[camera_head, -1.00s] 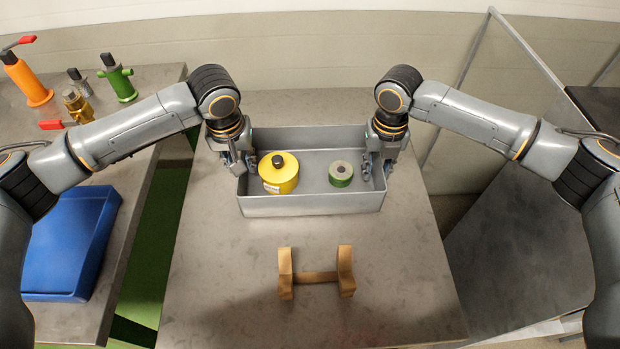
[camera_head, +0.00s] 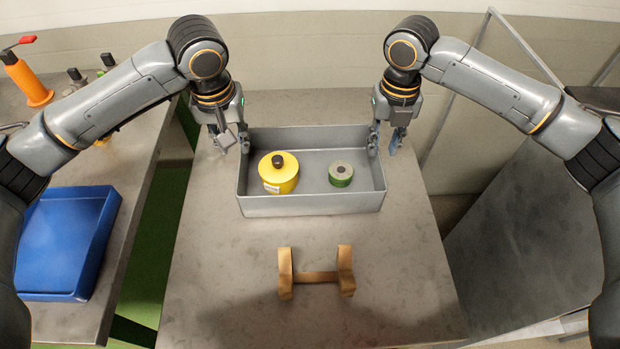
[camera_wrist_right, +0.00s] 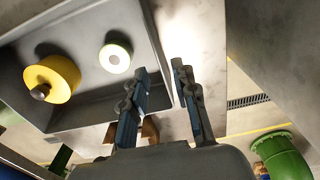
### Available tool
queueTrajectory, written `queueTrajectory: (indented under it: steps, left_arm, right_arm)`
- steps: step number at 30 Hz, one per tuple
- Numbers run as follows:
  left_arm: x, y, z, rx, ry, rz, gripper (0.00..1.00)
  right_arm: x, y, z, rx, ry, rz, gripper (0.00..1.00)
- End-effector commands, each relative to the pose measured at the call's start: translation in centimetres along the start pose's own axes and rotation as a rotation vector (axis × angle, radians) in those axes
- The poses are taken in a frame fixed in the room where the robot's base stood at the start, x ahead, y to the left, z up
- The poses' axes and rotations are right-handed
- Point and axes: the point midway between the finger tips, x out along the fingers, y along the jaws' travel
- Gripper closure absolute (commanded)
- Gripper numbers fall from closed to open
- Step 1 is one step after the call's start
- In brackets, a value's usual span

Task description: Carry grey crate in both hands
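The grey crate (camera_head: 312,205) rests on the middle table. It holds a yellow canister (camera_head: 279,175) on the left and a green-and-grey spool (camera_head: 341,174) on the right. My left gripper (camera_head: 235,139) is open at the crate's left wall, raised near its rim. My right gripper (camera_head: 384,141) is open above the right wall. In the right wrist view my right gripper (camera_wrist_right: 162,100) has its fingers spread, one on the crate's inner side and one on its outer side, with nothing visibly pinched. The right wrist view also shows the canister (camera_wrist_right: 55,79) and spool (camera_wrist_right: 115,57).
A brown cradle-like stand (camera_head: 316,277) lies in front of the crate on the middle table (camera_head: 220,300). A blue tray (camera_head: 65,240) and an orange bottle-like item (camera_head: 28,82) are on the left table. Table space around the stand is clear.

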Motion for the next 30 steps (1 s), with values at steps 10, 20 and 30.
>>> queueTrajectory:
  steps: [10,20,30]
  left_arm:
    - [0.0,0.0,0.0,0.000,0.000,0.000,0.72]
    - [0.0,0.0,0.0,0.000,0.000,0.000,0.72]
    - [0.0,0.0,0.0,0.000,0.000,0.000,0.72]
  right_arm:
    - [-3.5,0.1,-0.1,-0.001,0.001,0.000,0.72]
    - [-3.6,0.1,-0.1,-0.001,0.001,0.000,0.72]
    - [-3.5,0.0,-0.1,-0.001,0.002,0.000,0.72]
